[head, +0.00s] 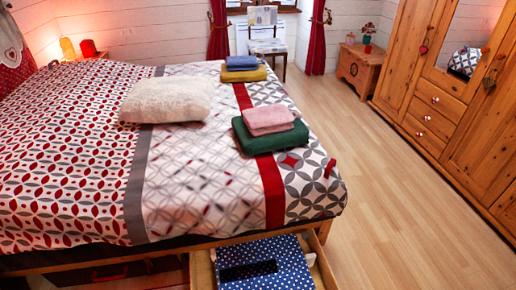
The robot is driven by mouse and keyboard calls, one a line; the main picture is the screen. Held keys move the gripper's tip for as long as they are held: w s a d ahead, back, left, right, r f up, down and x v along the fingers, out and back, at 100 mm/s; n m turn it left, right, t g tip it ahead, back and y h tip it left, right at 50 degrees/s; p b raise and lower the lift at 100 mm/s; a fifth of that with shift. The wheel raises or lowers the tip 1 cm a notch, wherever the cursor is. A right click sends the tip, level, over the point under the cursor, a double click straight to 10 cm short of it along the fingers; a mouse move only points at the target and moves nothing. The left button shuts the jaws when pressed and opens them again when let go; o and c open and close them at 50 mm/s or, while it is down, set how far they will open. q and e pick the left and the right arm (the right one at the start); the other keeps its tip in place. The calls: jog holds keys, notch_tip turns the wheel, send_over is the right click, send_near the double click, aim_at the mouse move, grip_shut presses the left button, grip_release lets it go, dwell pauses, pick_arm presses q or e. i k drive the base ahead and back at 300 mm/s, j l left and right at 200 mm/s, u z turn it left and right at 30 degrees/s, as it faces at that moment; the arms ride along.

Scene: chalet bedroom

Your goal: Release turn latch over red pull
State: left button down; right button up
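Neither of my grippers is in view. I cannot make out a turn latch in the head view. The wooden wardrobe (395,55) at the right has a small red heart-shaped piece (424,50) on its left door. I cannot tell which of these, if any, is the red pull. The doors and these drawers look shut.
The bed (75,150) fills the left, with folded towels (268,119) and a cream pillow (168,100). A wooden chest (360,68) and chair (266,46) stand behind. The floor (385,205) before the wardrobe is clear.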

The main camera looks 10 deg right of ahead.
aim_at(149, 263)
jog(key=k+z, duration=0.2)
jog(key=k, duration=0.5)
jog(key=k+l+z, duration=0.1)
jog(key=k+z, duration=0.15)
jog(key=k, duration=0.45)
jog(key=i+j, duration=0.2)
jog(key=i+j+z, duration=0.1)
jog(key=j, duration=0.35)
jog(key=i+j, duration=0.5)
jog(key=j, duration=0.15)
jog(key=i+j+z, duration=0.1)
jog(key=j, duration=0.25)
jog(key=i+j, duration=0.25)
jog(key=i+j+z, duration=0.1)
jog(key=j, duration=0.35)
jog(key=i+j, duration=0.25)
jog(key=j+z, duration=0.05)
jog(key=j, duration=0.05)
